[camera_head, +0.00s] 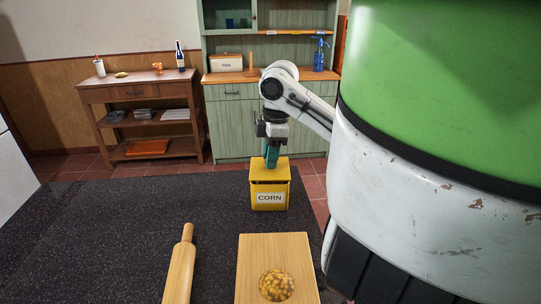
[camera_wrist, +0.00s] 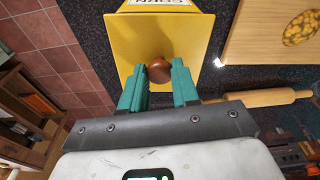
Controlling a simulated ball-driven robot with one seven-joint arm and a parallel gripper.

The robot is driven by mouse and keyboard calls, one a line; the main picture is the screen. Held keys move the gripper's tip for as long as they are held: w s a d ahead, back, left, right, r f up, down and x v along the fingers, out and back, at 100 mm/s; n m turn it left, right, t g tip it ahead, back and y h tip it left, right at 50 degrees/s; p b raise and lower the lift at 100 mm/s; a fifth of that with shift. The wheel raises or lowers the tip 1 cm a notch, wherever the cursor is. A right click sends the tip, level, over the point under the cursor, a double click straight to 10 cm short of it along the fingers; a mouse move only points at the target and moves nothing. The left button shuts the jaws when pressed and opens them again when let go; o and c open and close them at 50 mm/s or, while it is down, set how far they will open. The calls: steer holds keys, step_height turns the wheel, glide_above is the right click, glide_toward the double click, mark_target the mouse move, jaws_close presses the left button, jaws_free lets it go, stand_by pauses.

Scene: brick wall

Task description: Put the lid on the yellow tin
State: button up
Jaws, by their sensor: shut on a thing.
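The yellow tin (camera_head: 269,199) marked CORN stands on the dark counter, near its far edge. A yellow square lid (camera_head: 270,170) is at the tin's top; its face fills the middle of the wrist view (camera_wrist: 135,40). My gripper (camera_head: 271,156) points down over it with teal fingers. In the wrist view my gripper (camera_wrist: 158,85) is shut on the lid's round brown knob (camera_wrist: 158,70). A dark line shows under the lid's front edge in the head view; I cannot tell whether the lid rests on the rim or hangs just above it.
A wooden board (camera_head: 252,255) with a round patch of yellow kernels (camera_head: 276,285) lies near the front of the counter (camera_head: 100,235). A rolling pin (camera_head: 181,270) lies left of it. The counter's left part is clear. A side table and green cabinet stand behind.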

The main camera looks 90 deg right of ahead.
steer(key=shift+f, duration=0.7)
stand_by(0.7)
steer(key=o, duration=1.1)
steer(key=shift+o, duration=0.5)
steer(key=o, duration=0.4)
steer(key=shift+r, duration=0.1)
steer(key=shift+r+p, duration=3.45)
